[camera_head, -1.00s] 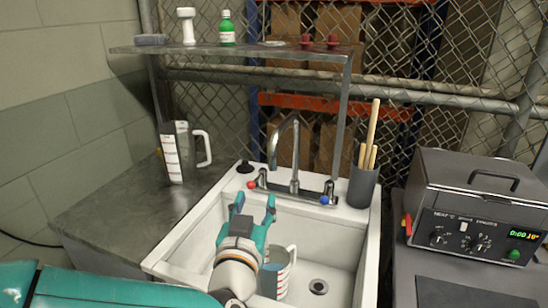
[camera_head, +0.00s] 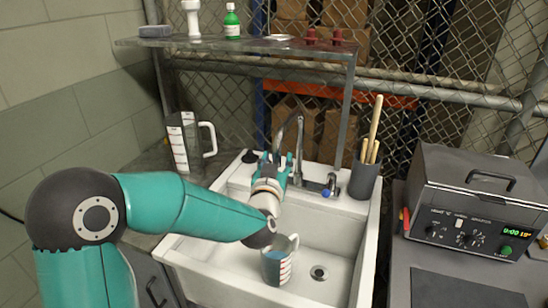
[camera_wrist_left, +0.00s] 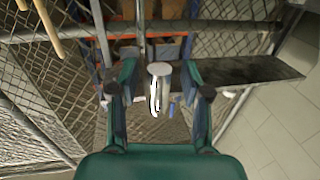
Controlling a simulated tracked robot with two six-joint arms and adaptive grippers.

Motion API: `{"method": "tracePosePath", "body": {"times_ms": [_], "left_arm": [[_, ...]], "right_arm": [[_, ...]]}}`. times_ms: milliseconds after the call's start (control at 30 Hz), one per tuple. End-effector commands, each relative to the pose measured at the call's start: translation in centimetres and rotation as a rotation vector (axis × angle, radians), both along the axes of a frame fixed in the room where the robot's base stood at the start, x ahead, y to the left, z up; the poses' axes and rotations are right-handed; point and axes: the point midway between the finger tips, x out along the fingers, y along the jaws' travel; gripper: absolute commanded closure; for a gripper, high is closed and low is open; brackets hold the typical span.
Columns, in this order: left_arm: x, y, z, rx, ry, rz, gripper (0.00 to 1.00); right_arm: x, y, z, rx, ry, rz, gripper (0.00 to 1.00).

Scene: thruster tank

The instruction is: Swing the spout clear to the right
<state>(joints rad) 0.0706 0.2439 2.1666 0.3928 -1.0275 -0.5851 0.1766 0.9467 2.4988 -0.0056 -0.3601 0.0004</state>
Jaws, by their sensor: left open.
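The curved metal spout (camera_head: 300,142) rises from the tap at the back of the white sink (camera_head: 340,237). Its arch bends to the left and forward. My left gripper (camera_head: 277,158) is at the spout's left side, over the back of the sink, with its fingers spread. In the left wrist view the open left gripper (camera_wrist_left: 159,100) has a shiny metal cylinder (camera_wrist_left: 160,88), apparently part of the spout, between its fingers. No finger clearly touches it. The spout's outlet is partly hidden by the gripper in the head view. My right gripper is not in view.
A measuring jug (camera_head: 278,262) stands in the sink below my left arm. Another jug (camera_head: 184,143) is on the left counter. A blue-marked tap knob (camera_head: 326,193) and a holder with wooden sticks (camera_head: 363,181) stand right of the spout. A shelf (camera_head: 240,46) hangs above.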

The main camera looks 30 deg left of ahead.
Motion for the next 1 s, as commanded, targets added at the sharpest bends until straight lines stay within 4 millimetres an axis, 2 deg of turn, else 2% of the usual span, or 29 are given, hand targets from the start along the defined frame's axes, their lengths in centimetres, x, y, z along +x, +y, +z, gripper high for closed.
{"method": "tracePosePath", "body": {"times_ms": [267,500,567,800,833,1000], "left_arm": [[0.1,0.0,0.0,0.0,0.0,-0.001,0.53],[0.1,0.0,0.0,0.0,0.0,-0.001,0.93],[0.1,0.0,0.0,0.0,0.0,-0.001,1.0],[0.1,0.0,0.0,0.0,0.0,-0.001,1.0],[0.0,1.0,0.0,0.002,0.0,0.005,1.0],[0.3,-0.2,0.0,0.0,-0.001,-0.004,1.0]], "right_arm": [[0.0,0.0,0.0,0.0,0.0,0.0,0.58],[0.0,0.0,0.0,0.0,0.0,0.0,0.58],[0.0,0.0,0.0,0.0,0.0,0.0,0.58],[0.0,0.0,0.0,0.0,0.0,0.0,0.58],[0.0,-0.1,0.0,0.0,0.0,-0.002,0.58],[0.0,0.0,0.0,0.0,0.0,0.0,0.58]]}}
